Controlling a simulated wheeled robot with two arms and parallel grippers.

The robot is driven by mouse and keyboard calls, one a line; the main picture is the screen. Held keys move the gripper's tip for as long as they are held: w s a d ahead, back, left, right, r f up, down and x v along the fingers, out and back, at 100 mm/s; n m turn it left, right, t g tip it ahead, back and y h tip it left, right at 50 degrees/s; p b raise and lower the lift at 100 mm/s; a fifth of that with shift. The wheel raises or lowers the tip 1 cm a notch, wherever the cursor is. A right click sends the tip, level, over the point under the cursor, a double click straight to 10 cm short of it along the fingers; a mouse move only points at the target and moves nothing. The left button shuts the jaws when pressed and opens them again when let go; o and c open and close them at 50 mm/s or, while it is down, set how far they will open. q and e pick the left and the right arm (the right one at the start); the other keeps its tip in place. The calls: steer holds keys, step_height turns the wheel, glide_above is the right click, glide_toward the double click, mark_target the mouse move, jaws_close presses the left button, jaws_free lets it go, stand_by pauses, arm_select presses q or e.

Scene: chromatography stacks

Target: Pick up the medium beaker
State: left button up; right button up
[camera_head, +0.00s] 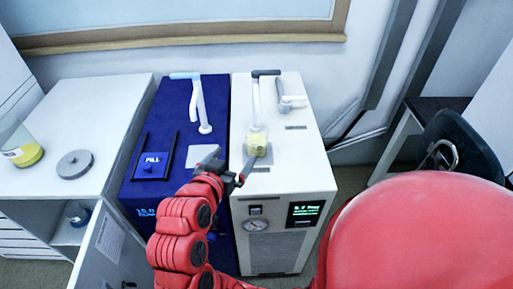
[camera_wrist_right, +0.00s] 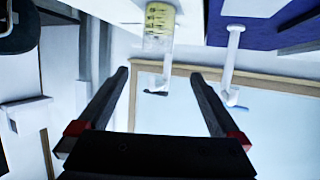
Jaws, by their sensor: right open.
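A small clear beaker (camera_head: 257,145) with yellow contents stands upright on top of the white machine (camera_head: 285,185), under its white spout. It also shows upside down at the top of the right wrist view (camera_wrist_right: 160,22), with dark markings on its side. A larger clear beaker (camera_head: 20,146) with yellow liquid stands at the far left on a white cabinet. I cannot tell from size alone which one is the medium beaker. My right gripper (camera_head: 230,167) is open and empty, in front of and left of the beaker on the machine, apart from it. My left gripper is not in view.
A blue machine (camera_head: 140,185) with its own white spout (camera_head: 200,105) stands left of the white one. A grey round weight-like disc (camera_head: 74,164) lies on the white cabinet (camera_head: 98,95). A black chair (camera_head: 470,145) is at right. A wall with a wood-framed panel is behind.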

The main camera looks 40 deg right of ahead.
mark_target(254, 141)
steer(key=shift+g, duration=0.3)
steer(key=p+x, duration=0.1)
steer(key=x, duration=0.3)
steer(key=p+x, duration=0.1)
steer(key=x, duration=0.3)
steer(key=p+x, duration=0.1)
steer(key=x, duration=0.3)
steer(key=shift+s+d+f, duration=0.1)
steer(key=shift+s+f, duration=0.15)
steer(key=shift+f, duration=0.15)
steer(key=p+x, duration=0.2)
steer(key=x, duration=0.2)
steer(key=shift+w+d, duration=0.15)
steer(key=shift+w, duration=0.2)
steer(key=shift+w+d+f, duration=0.2)
steer(key=shift+c, duration=0.2)
steer(key=c, duration=1.5)
steer(key=shift+c, duration=0.2)
